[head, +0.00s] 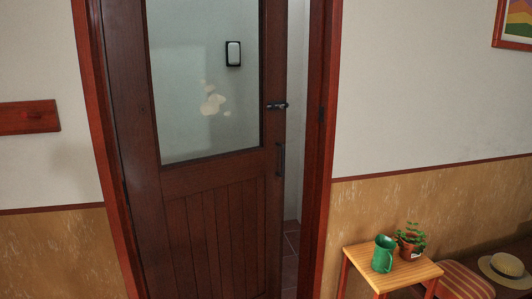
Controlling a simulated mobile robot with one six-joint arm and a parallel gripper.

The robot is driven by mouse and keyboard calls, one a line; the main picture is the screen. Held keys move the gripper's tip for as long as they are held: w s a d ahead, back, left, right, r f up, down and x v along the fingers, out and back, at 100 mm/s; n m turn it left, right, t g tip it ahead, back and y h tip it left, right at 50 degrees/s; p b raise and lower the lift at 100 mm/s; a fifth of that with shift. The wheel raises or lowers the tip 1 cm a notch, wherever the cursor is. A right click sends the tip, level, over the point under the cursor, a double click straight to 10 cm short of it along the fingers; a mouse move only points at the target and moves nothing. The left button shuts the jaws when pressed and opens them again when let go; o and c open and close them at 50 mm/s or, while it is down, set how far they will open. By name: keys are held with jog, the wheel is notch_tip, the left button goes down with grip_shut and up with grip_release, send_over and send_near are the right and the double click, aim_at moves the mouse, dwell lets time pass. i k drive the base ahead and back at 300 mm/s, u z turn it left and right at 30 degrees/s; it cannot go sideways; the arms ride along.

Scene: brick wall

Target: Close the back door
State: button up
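The back door (222,217) is dark reddish-brown wood with a large glass pane (200,100) in its upper half. It stands ajar, with a narrow gap (296,110) along its right edge to the frame (322,120). A dark latch (277,106) and an upright dark pull handle (280,160) sit near that right edge. A pale wall and floor tiles show through the gap. My gripper is not in view.
A striped seat (463,282) and a straw hat (505,267) are farther right. A wooden rail (28,117) hangs on the left wall.

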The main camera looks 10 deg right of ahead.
aim_at(211, 227)
jog(key=u, duration=0.4)
jog(key=i, duration=0.6)
jog(key=u, duration=0.85)
jog(key=i, duration=0.45)
jog(key=u, duration=0.2)
